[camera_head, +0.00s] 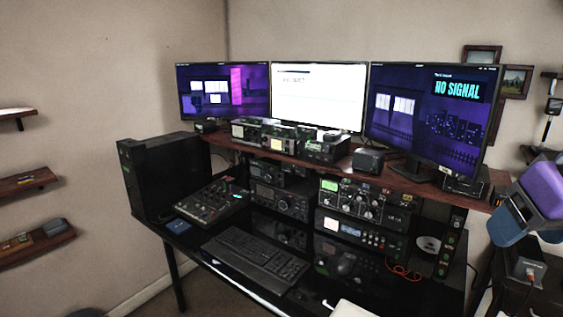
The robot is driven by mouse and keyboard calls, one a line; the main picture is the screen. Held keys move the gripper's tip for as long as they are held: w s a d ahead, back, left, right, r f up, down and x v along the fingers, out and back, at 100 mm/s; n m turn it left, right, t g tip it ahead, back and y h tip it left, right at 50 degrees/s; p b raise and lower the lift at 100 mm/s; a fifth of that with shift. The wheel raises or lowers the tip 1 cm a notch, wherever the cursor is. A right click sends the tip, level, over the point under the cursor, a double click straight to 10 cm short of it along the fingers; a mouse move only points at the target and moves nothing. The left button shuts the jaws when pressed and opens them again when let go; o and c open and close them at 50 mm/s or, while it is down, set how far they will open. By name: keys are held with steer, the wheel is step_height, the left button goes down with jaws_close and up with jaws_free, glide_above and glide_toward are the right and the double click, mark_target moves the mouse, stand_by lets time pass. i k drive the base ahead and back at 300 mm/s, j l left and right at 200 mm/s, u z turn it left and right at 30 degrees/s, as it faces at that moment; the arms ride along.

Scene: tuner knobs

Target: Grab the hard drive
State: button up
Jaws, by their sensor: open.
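I cannot pick out the hard drive for certain. A small flat blue-topped device (178,227) lies on the desk's left end, left of the mixer. A small dark box (368,160) sits on the raised shelf in front of the right monitor. A grey box with an orange cable (525,265) stands at the lower right. A small grey block (55,227) rests on the lowest left wall shelf. Any of these is too small to identify. I see no gripper fingers in the view.
The black desk (232,268) holds a keyboard (256,258), a mixer (211,201) and stacked radio units (364,203). Three monitors (316,95) stand on the wooden shelf (405,185). A PC tower (160,175) stands left. A purple and blue object (540,195) fills the right edge.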

mark_target(178, 226)
steer(key=i+j+u, duration=0.35)
steer(key=i+j, duration=0.35)
steer(key=j, duration=0.4)
steer(key=i+j+u, duration=0.35)
steer(key=i+j, duration=0.45)
steer(key=i+j+u, duration=0.35)
steer(key=i+j, duration=0.4)
steer(key=i, duration=0.15)
